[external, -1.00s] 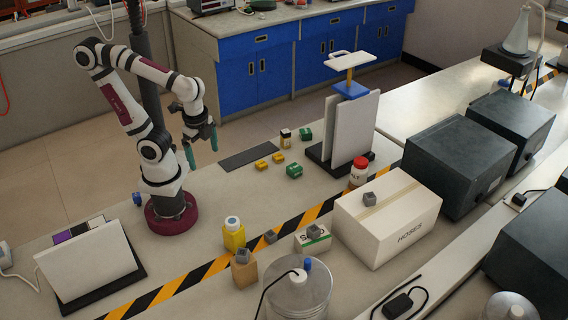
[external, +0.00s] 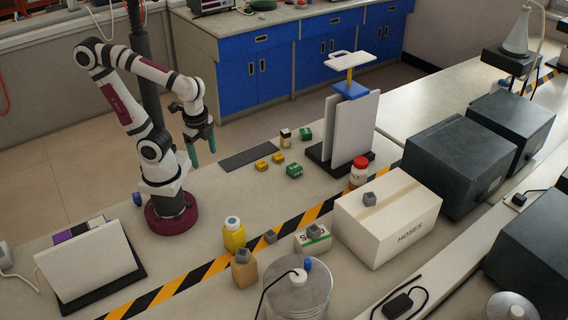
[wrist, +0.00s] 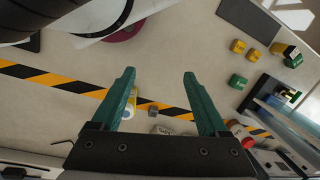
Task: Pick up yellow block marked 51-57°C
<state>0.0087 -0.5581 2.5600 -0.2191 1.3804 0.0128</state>
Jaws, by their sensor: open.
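Two small yellow blocks lie on the bench to the right of my arm in the external view: a nearer yellow block (external: 262,165) and a farther yellow block (external: 278,158). Their markings are too small to read, so I cannot tell which is 51-57°C. In the wrist view, the two yellow blocks (wrist: 238,46) (wrist: 253,55) lie at the upper right, outside the jaws. My gripper (external: 202,155) has teal fingers. It is open and empty, held above the bench to the left of the blocks. The fingers also show apart in the wrist view (wrist: 159,73).
Green blocks (external: 294,171) (external: 305,134) and a small dark-labelled jar (external: 285,138) stand near the yellow ones. A dark mat (external: 248,158) lies between them and my gripper. A panel rack (external: 350,125) rises on the right. A yellow bottle (external: 234,237) stands in front.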

